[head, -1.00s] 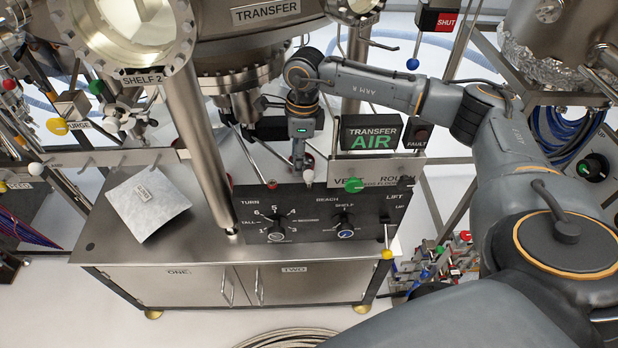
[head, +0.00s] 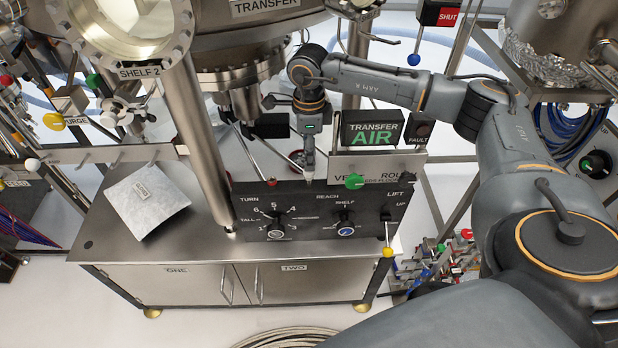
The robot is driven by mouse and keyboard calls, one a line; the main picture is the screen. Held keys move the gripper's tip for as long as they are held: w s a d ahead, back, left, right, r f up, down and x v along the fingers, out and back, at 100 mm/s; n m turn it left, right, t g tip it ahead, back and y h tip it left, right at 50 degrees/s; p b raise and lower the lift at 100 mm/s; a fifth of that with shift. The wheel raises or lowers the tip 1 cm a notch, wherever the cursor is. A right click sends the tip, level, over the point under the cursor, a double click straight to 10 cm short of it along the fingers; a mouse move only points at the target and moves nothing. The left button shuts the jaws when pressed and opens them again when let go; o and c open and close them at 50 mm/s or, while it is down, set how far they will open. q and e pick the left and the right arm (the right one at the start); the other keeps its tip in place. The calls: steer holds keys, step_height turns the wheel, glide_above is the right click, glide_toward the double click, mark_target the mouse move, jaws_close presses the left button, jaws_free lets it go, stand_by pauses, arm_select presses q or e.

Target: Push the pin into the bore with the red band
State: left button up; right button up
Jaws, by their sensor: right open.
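My right arm reaches in from the right, and my right gripper (head: 308,172) points down just behind the top edge of the black control panel (head: 315,220). The gripper is open. No pin can be made out for certain. A small red ring (head: 296,157) shows behind the gripper, partly covered; I cannot tell whether it is the bore's red band. My left gripper is not in view.
A red knob (head: 272,182) and a green knob (head: 354,181) flank the gripper. The TRANSFER AIR sign (head: 371,130) stands close on its right. A steel column (head: 203,150) rises to the left. A silver pouch (head: 146,199) lies on the bench (head: 100,243).

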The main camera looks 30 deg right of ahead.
steer(key=shift+f+b, duration=1.95)
steer(key=shift+f, duration=1.15)
jaws_close()
steer(key=shift+r, duration=0.15)
steer(key=shift+r+p, duration=1.7)
steer(key=shift+r, duration=1.2)
